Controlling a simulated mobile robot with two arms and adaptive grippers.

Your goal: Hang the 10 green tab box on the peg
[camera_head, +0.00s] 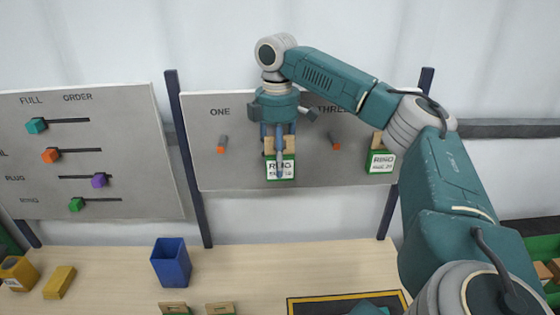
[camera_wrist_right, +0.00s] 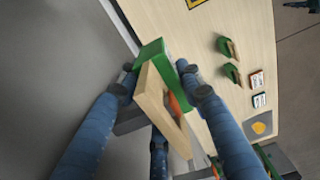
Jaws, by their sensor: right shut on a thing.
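My right gripper (camera_head: 279,150) is in front of the middle of the peg board (camera_head: 240,175). It is shut on a green box with a wooden tab and white RING label (camera_head: 281,171); the size number is too small to read surely. In the right wrist view the green box (camera_wrist_right: 152,52) sits between the fingers, and an orange peg tip (camera_wrist_right: 174,104) shows at the tab's opening. I cannot tell whether the peg passes through it. Orange-tipped pegs show under ONE (camera_head: 222,144) and THREE (camera_head: 335,141). The middle peg is hidden behind my gripper. My left gripper is not in view.
Another green RING box (camera_head: 380,161) hangs at the board's right. A slider board (camera_head: 90,155) stands left. The wooden table (camera_head: 235,265) bears a blue bin (camera_head: 171,263), yellow blocks (camera_head: 59,282), tabbed green boxes (camera_head: 174,309) and a black-yellow-edged mat (camera_head: 300,305).

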